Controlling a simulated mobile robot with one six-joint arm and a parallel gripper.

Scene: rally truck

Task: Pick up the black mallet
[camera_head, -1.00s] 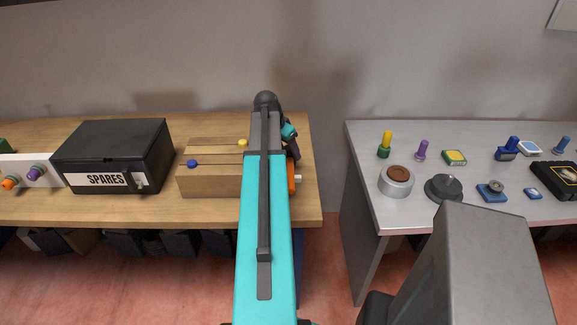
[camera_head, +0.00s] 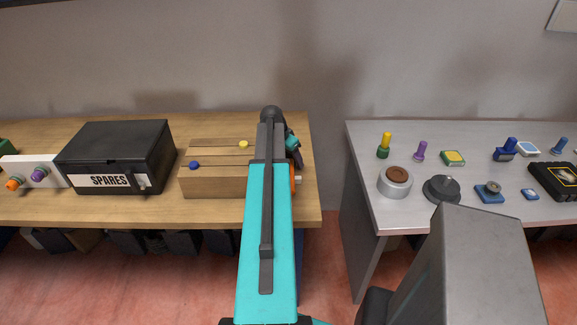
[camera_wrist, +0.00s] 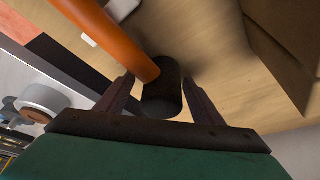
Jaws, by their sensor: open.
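The mallet (camera_wrist: 163,97) has a black head and an orange handle (camera_wrist: 115,38) in the wrist view. The head lies between the two spread fingers of my gripper (camera_wrist: 159,84), with the handle running up and left past the left finger. I cannot tell whether either finger touches it. In the head view only a bit of orange handle (camera_head: 293,181) shows at the right end of the wooden workbench (camera_head: 225,213). My teal arm hides the rest of the mallet and most of my gripper there.
A slotted wooden block (camera_head: 213,186) stands close left of my arm, with a black SPARES box (camera_head: 117,155) beyond it. A grey table (camera_head: 375,215) with several small parts, including a round silver container (camera_head: 396,184), stands to the right across a gap. A wall is behind.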

